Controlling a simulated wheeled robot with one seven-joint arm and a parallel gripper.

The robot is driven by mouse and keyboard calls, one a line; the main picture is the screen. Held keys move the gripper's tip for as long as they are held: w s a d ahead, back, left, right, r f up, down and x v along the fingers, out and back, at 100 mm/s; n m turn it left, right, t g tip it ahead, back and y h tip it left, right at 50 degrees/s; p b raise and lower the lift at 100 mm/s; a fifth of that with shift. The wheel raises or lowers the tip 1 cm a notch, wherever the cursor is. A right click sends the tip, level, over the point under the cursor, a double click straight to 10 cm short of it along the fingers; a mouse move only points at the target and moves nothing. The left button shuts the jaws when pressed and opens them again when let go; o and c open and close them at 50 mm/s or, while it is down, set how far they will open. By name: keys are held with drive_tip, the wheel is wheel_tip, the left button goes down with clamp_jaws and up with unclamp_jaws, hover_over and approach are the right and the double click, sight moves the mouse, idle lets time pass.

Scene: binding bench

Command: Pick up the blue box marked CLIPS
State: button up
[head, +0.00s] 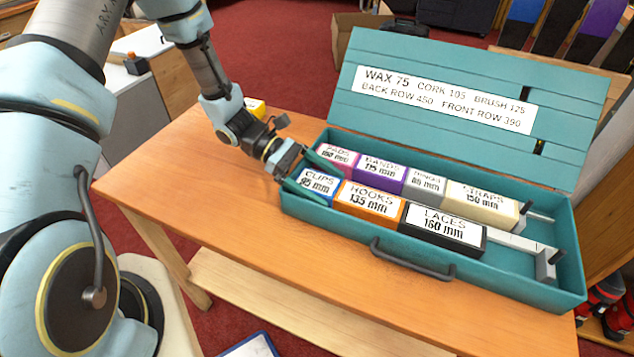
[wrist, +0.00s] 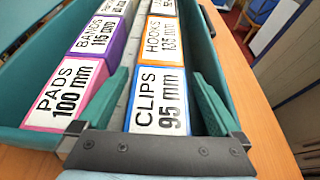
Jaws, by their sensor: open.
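The blue box marked CLIPS 95 mm (head: 318,184) sits at the left end of the front row in the teal case (head: 345,226). It also shows in the wrist view (wrist: 158,101), white label up, with blue edges. My gripper (head: 308,178) is at the left end of the case, over the CLIPS box. In the wrist view its two green fingers (wrist: 157,98) are apart, one on each side of the CLIPS box. I cannot tell whether the fingers touch it.
Behind the CLIPS box is the pink PADS box (wrist: 68,93); beside it is the orange HOOKS box (head: 369,202). BANDS (head: 379,174), RINGS, STRAPS (head: 482,203) and black LACES (head: 443,228) boxes fill the rows. The teal lid (head: 470,75) stands open behind. The wooden table (head: 225,200) is clear at front left.

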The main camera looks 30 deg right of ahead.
drive_tip(key=shift+s+f, duration=0.15)
drive_tip(key=shift+f, duration=0.15)
drive_tip(key=shift+c, duration=0.6)
drive_tip(key=c, duration=1.2)
